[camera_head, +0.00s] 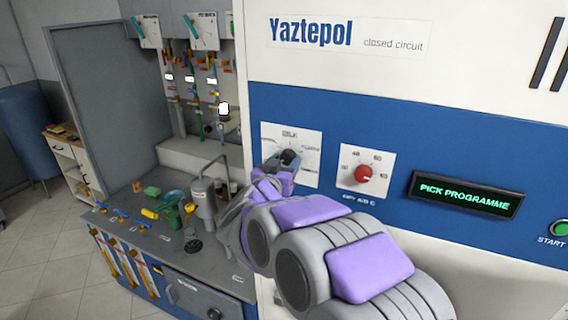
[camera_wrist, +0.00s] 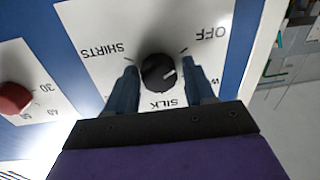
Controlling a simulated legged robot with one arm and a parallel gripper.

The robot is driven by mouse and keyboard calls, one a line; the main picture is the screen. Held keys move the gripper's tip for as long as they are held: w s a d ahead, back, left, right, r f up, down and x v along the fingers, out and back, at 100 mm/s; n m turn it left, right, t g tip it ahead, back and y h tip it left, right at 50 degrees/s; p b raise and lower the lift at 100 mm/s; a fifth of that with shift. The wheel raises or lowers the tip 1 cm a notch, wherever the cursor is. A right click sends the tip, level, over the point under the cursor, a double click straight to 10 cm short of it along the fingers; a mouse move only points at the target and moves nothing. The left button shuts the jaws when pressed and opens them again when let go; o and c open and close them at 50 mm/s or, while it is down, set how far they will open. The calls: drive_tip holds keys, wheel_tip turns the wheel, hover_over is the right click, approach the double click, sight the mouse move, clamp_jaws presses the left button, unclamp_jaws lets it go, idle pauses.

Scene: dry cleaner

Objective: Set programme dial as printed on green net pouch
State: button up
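The black programme dial (camera_head: 289,157) sits on a white plate on the machine's blue band. My gripper (camera_wrist: 161,73) is open, with one finger on each side of the dial and small gaps visible. In the head view my gripper (camera_head: 283,166) partly covers the plate. I cannot make out a green net pouch for certain.
A red knob (camera_head: 363,174) is right of the dial, then a display (camera_head: 466,195) reading PICK PROGRAMME and a green START button (camera_head: 561,228). On the left, a grey counter (camera_head: 130,225) holds a green object (camera_head: 172,210), a grey cylinder and small items.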

drive_tip(key=shift+d, duration=0.1)
drive_tip(key=c, duration=0.7)
drive_tip(key=shift+m+b, duration=0.3)
drive_tip(key=m+b, duration=0.3)
drive_tip(key=m, duration=0.1)
drive_tip(key=shift+f+m+b, duration=0.2)
drive_tip(key=shift+m+b, duration=0.1)
drive_tip(key=shift+b, duration=0.05)
drive_tip(key=m+b, duration=0.1)
drive_tip(key=m, duration=0.1)
drive_tip(key=m+b, duration=0.3)
drive_tip(key=shift+a+m+t+h, duration=0.25)
drive_tip(key=shift+m+t+h, duration=0.05)
drive_tip(key=shift+m+h, duration=0.1)
drive_tip(key=m+b, duration=0.3)
drive_tip(key=shift+a+m, duration=0.1)
drive_tip(key=shift+m, duration=0.3)
drive_tip(key=m+h+b, duration=0.1)
drive_tip(key=m+b, duration=0.2)
drive_tip(key=m, duration=0.1)
drive_tip(key=shift+w, duration=0.1)
drive_tip(key=m+b, duration=0.5)
drive_tip(key=m, duration=0.1)
drive_tip(key=shift+h, duration=0.3)
drive_tip(key=shift+m, duration=0.3)
